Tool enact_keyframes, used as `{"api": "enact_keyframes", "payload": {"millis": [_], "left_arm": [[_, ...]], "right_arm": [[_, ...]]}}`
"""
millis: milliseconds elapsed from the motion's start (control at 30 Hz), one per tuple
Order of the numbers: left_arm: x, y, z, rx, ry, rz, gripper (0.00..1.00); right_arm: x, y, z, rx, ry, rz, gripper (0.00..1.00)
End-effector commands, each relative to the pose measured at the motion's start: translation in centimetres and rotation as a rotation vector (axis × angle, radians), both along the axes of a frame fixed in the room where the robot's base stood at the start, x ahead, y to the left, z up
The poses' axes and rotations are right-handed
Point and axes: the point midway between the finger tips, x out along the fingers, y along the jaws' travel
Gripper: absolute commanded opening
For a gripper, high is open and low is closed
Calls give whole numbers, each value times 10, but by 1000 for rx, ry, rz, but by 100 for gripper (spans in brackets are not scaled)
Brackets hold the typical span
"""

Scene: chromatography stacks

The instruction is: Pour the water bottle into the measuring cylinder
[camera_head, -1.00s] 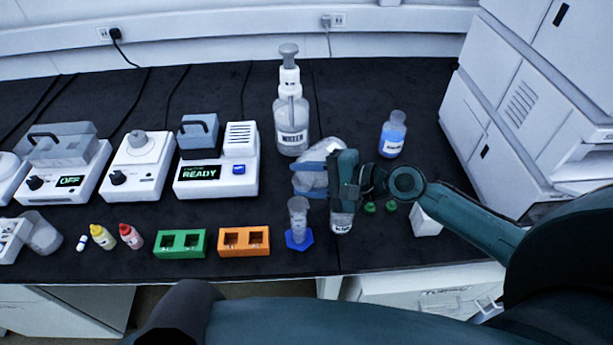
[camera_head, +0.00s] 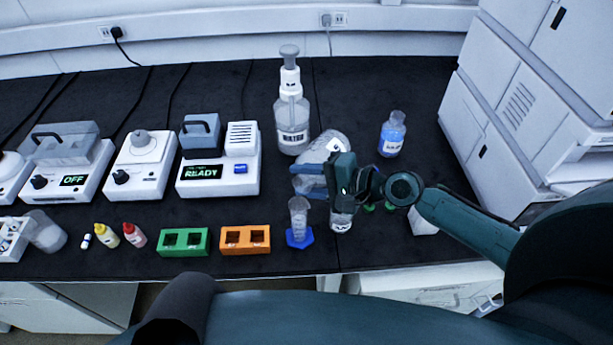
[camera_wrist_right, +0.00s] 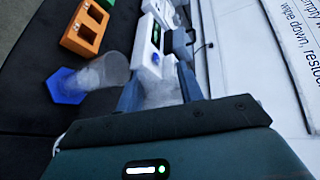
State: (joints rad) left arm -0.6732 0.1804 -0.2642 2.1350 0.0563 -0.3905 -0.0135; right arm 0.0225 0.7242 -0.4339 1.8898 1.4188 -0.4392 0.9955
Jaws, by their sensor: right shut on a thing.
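The measuring cylinder (camera_head: 299,205) is clear and stands upright on a blue hexagonal base (camera_head: 300,239) near the bench's front. It also shows in the right wrist view (camera_wrist_right: 105,72). My right gripper (camera_head: 302,180) is above and behind it, its blue fingers pointing left. It is shut on a clear bottle (camera_head: 328,146), whose upper part shows tilted behind the fingers, apart from the cylinder. The held bottle's body shows between the fingers in the right wrist view (camera_wrist_right: 160,90). Its mouth is hard to make out. My left gripper is out of view.
A large pump bottle labelled WATER (camera_head: 292,125) stands behind. A labelled clear container (camera_head: 341,221) sits below my gripper. A blue-liquid bottle (camera_head: 393,135) and white box (camera_head: 424,221) are right. Orange (camera_head: 246,250) and green (camera_head: 183,252) racks stand left of the cylinder.

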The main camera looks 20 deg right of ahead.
Motion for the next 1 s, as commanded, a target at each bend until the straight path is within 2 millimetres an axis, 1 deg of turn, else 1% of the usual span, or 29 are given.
{"api": "enact_keyframes", "payload": {"millis": [267,467,633,833,1000], "left_arm": [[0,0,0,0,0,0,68],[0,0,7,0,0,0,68],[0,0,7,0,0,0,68],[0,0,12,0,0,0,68],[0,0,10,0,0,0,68]], "right_arm": [[1,0,3,0,-9,-1,0],[1,1,5,-30,-39,-2,0],[1,1,3,-42,-49,-1,0],[0,2,4,-71,-78,-2,0],[0,1,3,-71,-78,-2,0]]}}
